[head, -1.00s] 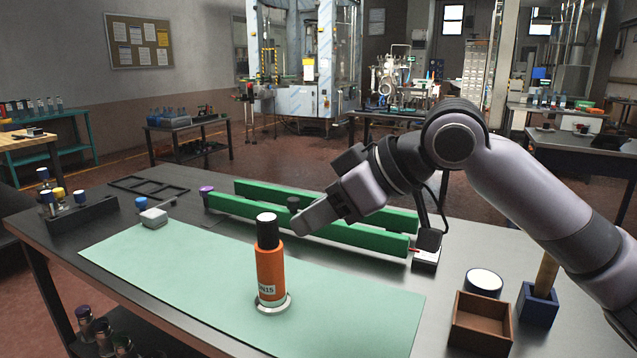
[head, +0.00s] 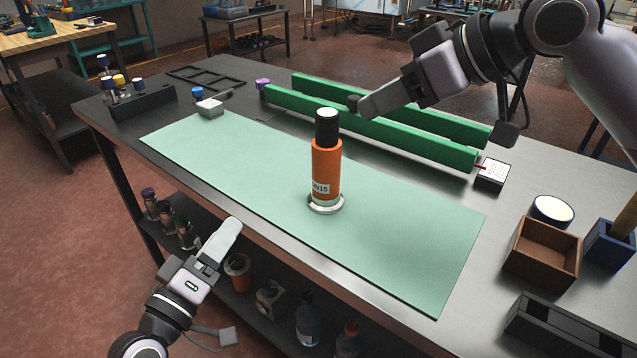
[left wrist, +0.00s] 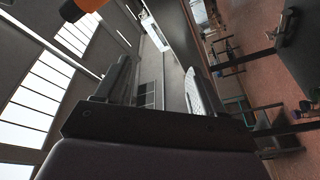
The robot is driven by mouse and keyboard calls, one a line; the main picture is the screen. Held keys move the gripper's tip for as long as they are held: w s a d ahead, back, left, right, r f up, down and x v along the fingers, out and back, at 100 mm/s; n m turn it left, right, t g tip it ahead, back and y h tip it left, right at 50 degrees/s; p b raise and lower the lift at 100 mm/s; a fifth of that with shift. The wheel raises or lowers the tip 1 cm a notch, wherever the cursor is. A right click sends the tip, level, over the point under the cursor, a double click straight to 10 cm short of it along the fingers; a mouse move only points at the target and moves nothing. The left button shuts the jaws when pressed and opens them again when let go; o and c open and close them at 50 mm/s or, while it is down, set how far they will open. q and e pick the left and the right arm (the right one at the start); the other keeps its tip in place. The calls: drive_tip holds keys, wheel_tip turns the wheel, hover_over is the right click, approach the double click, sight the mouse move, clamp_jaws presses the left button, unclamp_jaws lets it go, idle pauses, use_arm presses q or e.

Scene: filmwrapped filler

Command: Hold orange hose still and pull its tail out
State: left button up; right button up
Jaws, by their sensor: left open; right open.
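The orange hose (head: 326,168) stands upright on a silver ring base (head: 325,204) on the green mat (head: 400,240). It has a black upper part with a white top and a label reading "N15". Its orange and black end also shows at the top left of the left wrist view (left wrist: 82,8). My left gripper (head: 222,245) is open and empty, in front of the table's near edge, left of and apart from the hose. My right gripper (head: 368,108) is open above the green rails, behind and right of the hose, not touching it.
Two long green rails (head: 400,138) lie behind the mat. A brown open box (head: 542,254), a white-topped round container (head: 552,208) and a blue holder (head: 608,245) stand at the right. A bottle rack (head: 143,102) and a small grey block (head: 209,108) are at the left.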

sight(326, 168)
use_arm(q)
drive_tip(key=w+d+r+n+t+y, duration=0.1)
drive_tip(key=d+r+n+t+y, duration=0.1)
drive_tip(key=r+n, duration=0.45)
drive_tip(key=w+d+r+n+t+y, duration=0.2)
drive_tip(key=r+n, duration=0.2)
drive_tip(key=n, duration=0.6)
drive_tip(key=d+n+g, duration=0.1)
drive_tip(key=d+n, duration=0.2)
drive_tip(key=d+f+n+g, duration=0.1)
drive_tip(key=d+n, duration=0.3)
drive_tip(key=d+n+g, duration=0.2)
drive_tip(key=d+n, duration=0.1)
drive_tip(key=shift+w+d+f+h, duration=0.15)
drive_tip(key=shift+w+f+h, duration=0.1)
drive_tip(key=shift+w+h, duration=0.15)
drive_tip(key=shift+d+f+n+g+h, duration=0.1)
drive_tip(key=shift+d+n+g+h, duration=0.25)
drive_tip(key=shift+d, duration=0.2)
drive_tip(key=shift+x, duration=3.4)
